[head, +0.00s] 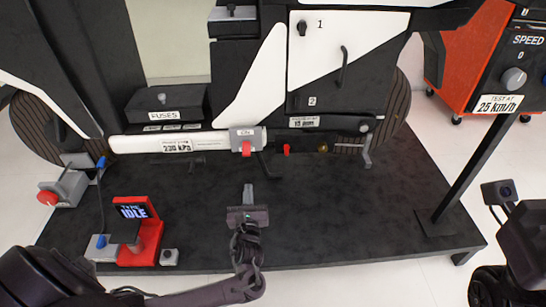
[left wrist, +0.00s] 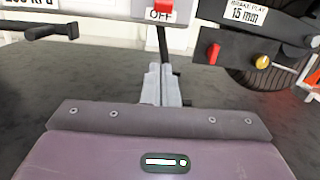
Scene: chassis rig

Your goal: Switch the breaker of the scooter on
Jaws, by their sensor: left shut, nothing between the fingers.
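The breaker (head: 247,136) is a grey box on the lower frame of the scooter (head: 330,70), with a red lever (head: 246,149) hanging down from it. In the left wrist view the red lever (left wrist: 163,42) points down beside a label reading OFF (left wrist: 159,15). My left gripper (head: 248,188) is shut and empty, in front of the lever and apart from it in the head view. Its closed fingertips (left wrist: 160,78) show just below the lever in the left wrist view. Part of my right arm shows at the lower right, but its fingers do not.
A smaller red tab (head: 287,150) and a brass knob (head: 322,147) sit right of the breaker. A dark pedal-like bar (head: 265,165) is close below it. A red display stand (head: 140,232) stands front left, a speed post (head: 470,170) right. The platform (head: 350,215) between is clear.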

